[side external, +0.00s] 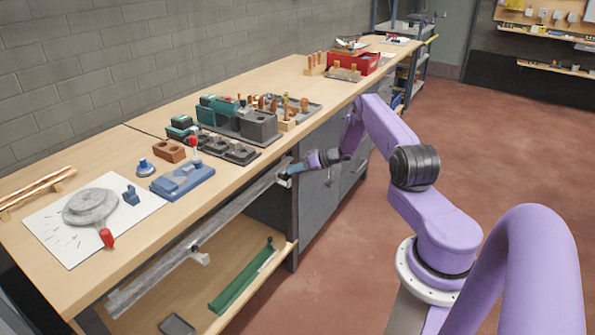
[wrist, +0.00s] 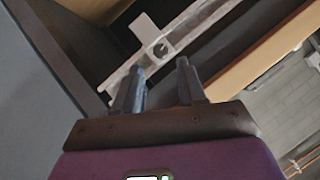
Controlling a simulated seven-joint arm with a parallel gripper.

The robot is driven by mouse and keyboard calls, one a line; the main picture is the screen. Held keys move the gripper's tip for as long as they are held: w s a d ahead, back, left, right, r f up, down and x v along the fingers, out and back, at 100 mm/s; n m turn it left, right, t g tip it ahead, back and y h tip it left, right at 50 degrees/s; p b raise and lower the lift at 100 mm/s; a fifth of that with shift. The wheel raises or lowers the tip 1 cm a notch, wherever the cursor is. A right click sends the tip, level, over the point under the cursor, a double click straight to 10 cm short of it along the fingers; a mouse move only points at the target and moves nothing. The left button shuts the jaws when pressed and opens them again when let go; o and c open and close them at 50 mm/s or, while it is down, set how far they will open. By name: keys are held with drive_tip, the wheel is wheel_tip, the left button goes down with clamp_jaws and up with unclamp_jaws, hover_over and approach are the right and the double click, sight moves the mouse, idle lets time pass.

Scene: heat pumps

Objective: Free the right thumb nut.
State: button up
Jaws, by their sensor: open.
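A long grey metal rail (side external: 155,277) runs along the front of the bench below its top. A dark round knob that looks like the right thumb nut (wrist: 160,48) sits on a pale bracket plate (wrist: 147,32) at the rail in the wrist view. My gripper (wrist: 160,67) is open and empty. Its two fingers point toward the knob, which appears just beyond and between the fingertips. In the side view my gripper (side external: 291,171) is at the rail's right end and hides most of that fitting. Contact cannot be told.
The wooden benchtop (side external: 235,180) overhangs close by. A grey cabinet (side external: 318,190) stands right of the open bay. A lower shelf (side external: 225,290) holds a green channel piece (side external: 240,280). Tools, a blue fixture (side external: 182,180) and a red bin (side external: 352,65) stand on the bench. Floor in front is clear.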

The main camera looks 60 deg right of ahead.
sight(282, 175)
drive_tip(key=shift+x, duration=2.6)
drive_tip(key=shift+a, duration=0.2)
